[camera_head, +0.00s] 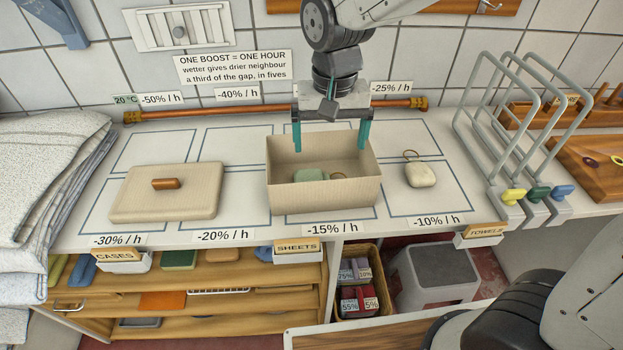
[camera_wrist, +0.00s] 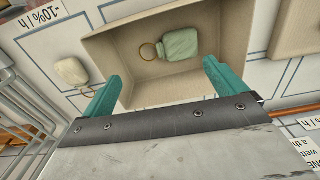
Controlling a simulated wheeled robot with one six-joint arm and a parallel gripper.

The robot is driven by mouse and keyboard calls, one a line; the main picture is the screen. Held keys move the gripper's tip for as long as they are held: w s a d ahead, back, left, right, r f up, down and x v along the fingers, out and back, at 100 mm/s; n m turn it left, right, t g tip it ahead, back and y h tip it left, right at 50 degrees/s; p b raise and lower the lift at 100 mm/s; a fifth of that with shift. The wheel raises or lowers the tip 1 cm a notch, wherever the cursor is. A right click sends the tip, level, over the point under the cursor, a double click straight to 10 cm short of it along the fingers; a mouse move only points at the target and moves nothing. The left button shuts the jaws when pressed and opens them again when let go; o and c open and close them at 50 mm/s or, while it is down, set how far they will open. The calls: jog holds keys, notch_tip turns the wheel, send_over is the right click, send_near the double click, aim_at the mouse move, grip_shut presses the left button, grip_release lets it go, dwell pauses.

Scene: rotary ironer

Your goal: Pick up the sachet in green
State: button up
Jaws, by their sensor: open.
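The green sachet (camera_head: 311,175) lies inside an open beige box (camera_head: 325,196) on the counter. In the wrist view the sachet (camera_wrist: 180,45) shows whole, with a round ring (camera_wrist: 149,51) at one end. The box's front wall hides part of it in the head view. My gripper (camera_head: 331,137) is open and empty, its teal fingers above the box, apart from the sachet. In the wrist view the fingers (camera_wrist: 161,88) sit at the box's near edge, with the sachet beyond them.
A cream sachet with a ring (camera_head: 420,174) lies right of the box. A beige lid with a brown handle (camera_head: 166,192) lies to the left. A copper pipe (camera_head: 270,112) runs along the back. Grey wire hoops (camera_head: 515,125) stand at right, folded cloth (camera_head: 45,180) at left.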

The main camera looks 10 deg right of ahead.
aim_at(312, 176)
jog(key=a+f, duration=0.1)
jog(key=w+a+f, duration=0.1)
jog(key=a+f, duration=0.1)
jog(key=shift+a, duration=0.1)
notch_tip(312, 176, down, 7)
jog(key=shift+f, duration=0.1)
jog(key=c, duration=0.9)
